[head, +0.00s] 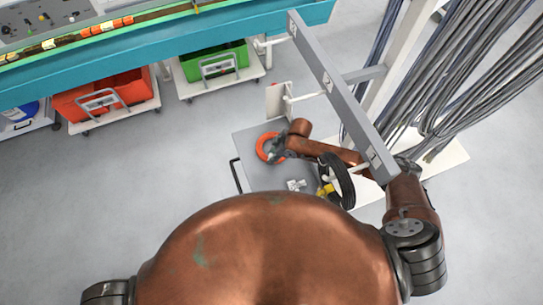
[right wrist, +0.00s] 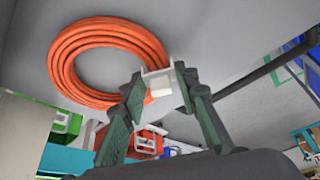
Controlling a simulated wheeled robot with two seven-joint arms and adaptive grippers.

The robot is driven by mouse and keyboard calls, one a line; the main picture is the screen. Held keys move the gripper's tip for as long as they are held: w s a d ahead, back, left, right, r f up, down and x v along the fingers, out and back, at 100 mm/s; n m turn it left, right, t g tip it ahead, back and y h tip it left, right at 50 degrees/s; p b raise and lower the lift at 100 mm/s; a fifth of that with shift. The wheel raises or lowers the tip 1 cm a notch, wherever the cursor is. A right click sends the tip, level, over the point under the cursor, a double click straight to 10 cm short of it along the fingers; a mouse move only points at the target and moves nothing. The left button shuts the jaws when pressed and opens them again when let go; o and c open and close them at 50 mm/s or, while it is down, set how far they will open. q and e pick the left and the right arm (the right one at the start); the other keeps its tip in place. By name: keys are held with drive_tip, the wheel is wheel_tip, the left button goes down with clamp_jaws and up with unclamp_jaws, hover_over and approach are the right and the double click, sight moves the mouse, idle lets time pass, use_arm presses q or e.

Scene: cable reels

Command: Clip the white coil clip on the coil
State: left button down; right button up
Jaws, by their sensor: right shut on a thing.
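The orange coil (head: 264,147) lies on a grey cart top. In the right wrist view, the coil (right wrist: 72,55) is a thick ring of several turns. My right gripper (head: 276,148) is at the coil's right side, and in the right wrist view its fingers (right wrist: 158,85) are shut on the white coil clip (right wrist: 158,73). The clip is at the coil's edge and overlaps it in this view; I cannot tell whether it is seated around the turns. In the head view the clip is hidden by the gripper. My left gripper is out of view.
White pieces (head: 297,185) lie on the grey cart (head: 248,178) near its front. A grey rail (head: 340,95) with white pegs and a black coil (head: 338,182) stands at the right. Green (head: 213,62) and red (head: 103,95) crates sit on trolleys at the back left.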

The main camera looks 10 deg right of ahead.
drive_tip(key=shift+f, duration=0.55)
drive_tip(key=shift+s+f, duration=0.15)
drive_tip(key=shift+f, duration=0.05)
idle(0.4)
drive_tip(key=o, duration=1.2)
drive_tip(key=shift+r, duration=0.1)
drive_tip(key=shift+c, duration=0.2)
drive_tip(key=o, duration=0.3)
drive_tip(key=shift+w, duration=0.2)
